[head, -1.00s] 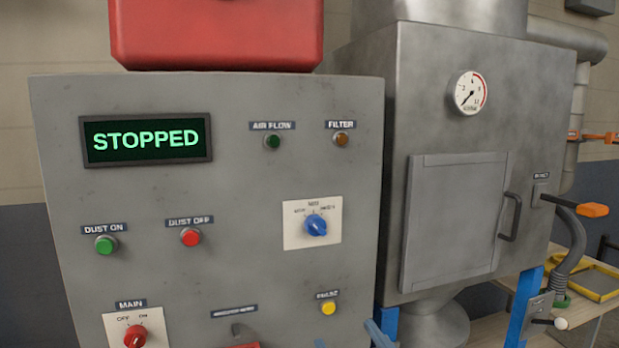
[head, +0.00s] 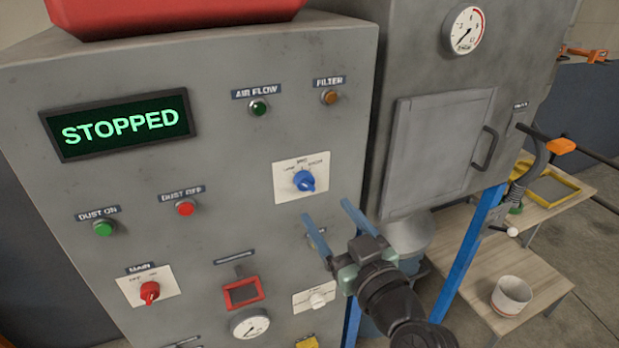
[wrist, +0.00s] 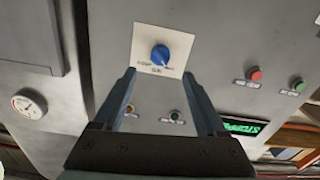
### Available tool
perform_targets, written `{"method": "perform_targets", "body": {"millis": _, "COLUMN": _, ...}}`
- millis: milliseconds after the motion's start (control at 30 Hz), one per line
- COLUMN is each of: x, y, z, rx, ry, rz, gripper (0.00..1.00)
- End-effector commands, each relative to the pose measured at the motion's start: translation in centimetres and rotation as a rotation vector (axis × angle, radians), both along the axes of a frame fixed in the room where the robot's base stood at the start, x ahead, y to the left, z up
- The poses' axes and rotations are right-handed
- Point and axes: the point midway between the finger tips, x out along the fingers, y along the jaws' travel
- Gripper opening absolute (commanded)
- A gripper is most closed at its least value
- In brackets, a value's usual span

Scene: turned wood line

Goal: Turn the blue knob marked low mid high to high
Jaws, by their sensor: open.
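The blue knob (head: 304,181) sits on a white plate (head: 286,193) on the grey control panel, right of the middle in the head view. Small lettering arcs above it, too small to read surely; its exact pointer position is hard to tell. My gripper (head: 333,227) is open and empty, its two blue fingers pointing at the panel just below and right of the plate. In the wrist view the knob (wrist: 160,53) shows upside down, ahead of and between the open fingers (wrist: 160,88), apart from them.
A display (head: 121,125) reads STOPPED. Around the knob are the orange FILTER lamp (head: 330,97), the red DUST OFF button (head: 185,208), the red MAIN knob (head: 150,292) and a red-framed part (head: 243,291). A grey cabinet (head: 440,155) stands to the right.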

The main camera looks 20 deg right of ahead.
Motion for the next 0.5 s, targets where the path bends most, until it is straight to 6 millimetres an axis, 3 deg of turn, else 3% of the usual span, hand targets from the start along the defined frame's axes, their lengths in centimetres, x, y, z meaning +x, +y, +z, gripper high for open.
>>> {"method": "perform_targets", "body": {"millis": 200, "x": 4.0, "y": 0.2, "z": 0.4, "rx": -0.004, "ry": 0.003, "rz": 0.002, "gripper": 0.74}}
{"method": "perform_targets", "body": {"millis": 500, "x": 7.6, "y": 0.3, "z": 0.1, "rx": -0.002, "ry": 0.002, "rz": 0.002, "gripper": 0.74}}
